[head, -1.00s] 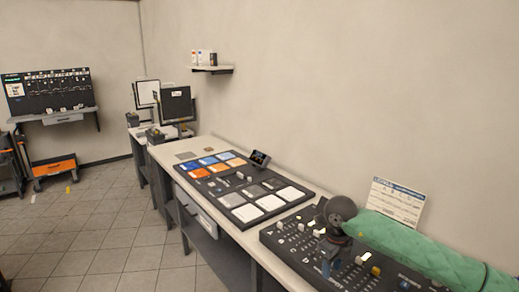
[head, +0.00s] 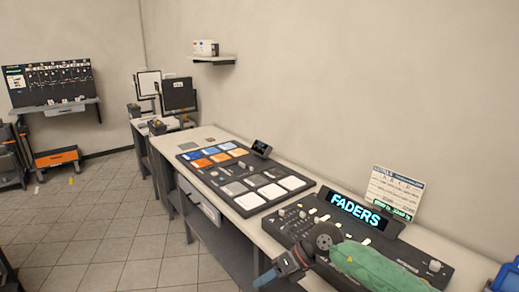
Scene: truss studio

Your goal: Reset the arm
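My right arm, in a green sleeve, comes in from the lower right in the head view. Its dark round wrist sits over the front part of a black fader console (head: 415,262). My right gripper (head: 266,279) points down and left, just past the console's front left side, with a blue fingertip showing. I see nothing held in it, but the gap between its fingers cannot be made out. My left gripper is not in view. A lit display reading "FADERS" (head: 355,210) stands at the back of the console.
A black panel with coloured and white pads (head: 222,180) lies on the long bench left of the console. A printed card (head: 395,192) leans at the wall. Tiled floor (head: 130,235) lies open at the left.

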